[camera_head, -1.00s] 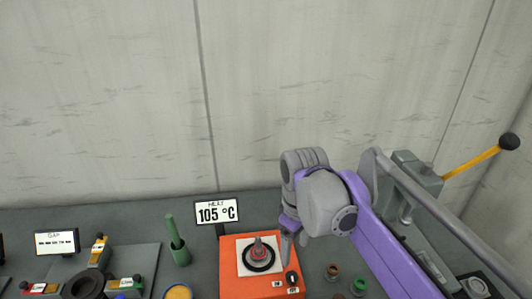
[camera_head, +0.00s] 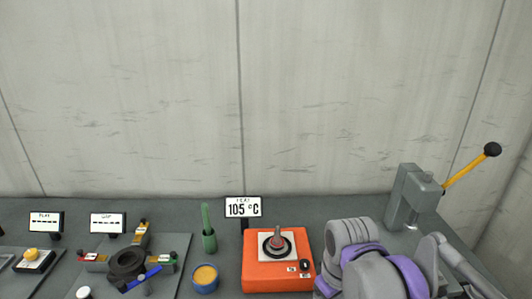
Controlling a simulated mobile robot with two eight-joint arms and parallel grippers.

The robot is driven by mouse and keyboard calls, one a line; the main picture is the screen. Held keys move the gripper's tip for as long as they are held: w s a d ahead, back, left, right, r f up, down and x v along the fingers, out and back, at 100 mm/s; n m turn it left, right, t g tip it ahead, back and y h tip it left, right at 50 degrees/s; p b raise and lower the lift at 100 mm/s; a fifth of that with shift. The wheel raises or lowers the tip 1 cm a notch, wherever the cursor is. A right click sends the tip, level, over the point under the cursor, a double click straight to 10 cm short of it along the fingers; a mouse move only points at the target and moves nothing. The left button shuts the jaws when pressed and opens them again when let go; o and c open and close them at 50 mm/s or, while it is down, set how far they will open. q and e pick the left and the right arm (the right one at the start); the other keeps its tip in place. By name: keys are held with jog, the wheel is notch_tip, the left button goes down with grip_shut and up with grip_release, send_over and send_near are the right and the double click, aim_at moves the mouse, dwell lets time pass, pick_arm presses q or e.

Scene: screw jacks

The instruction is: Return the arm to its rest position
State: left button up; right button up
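My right arm (camera_head: 375,265), grey and purple, stands at the lower right of the head view, to the right of the orange heater. Its gripper fingers are not visible; they are hidden behind the arm or below the picture's edge. The orange heater (camera_head: 257,277) has a white plate with a dark ring and a red-tipped part (camera_head: 277,242) on it. The sign (camera_head: 243,208) behind it reads 105 °C. My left arm and gripper are not in view.
A grey press (camera_head: 408,197) with a yellow lever (camera_head: 465,170) stands right, behind my arm. A green holder (camera_head: 209,240) and a blue cup (camera_head: 205,280) are left of the heater. A dark ring fixture (camera_head: 127,262) with coloured arms and two small display signs are further left.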

jog(key=s+d+f+m+t, duration=0.2)
jog(key=s+f+m, duration=0.1)
jog(key=f, duration=0.3)
jog(key=s+d+f+m+t, duration=0.2)
jog(key=s+f+m, duration=0.1)
jog(key=s+f, duration=0.3)
jog(key=shift+s+d+f, duration=0.2)
jog(key=shift+d, duration=0.1)
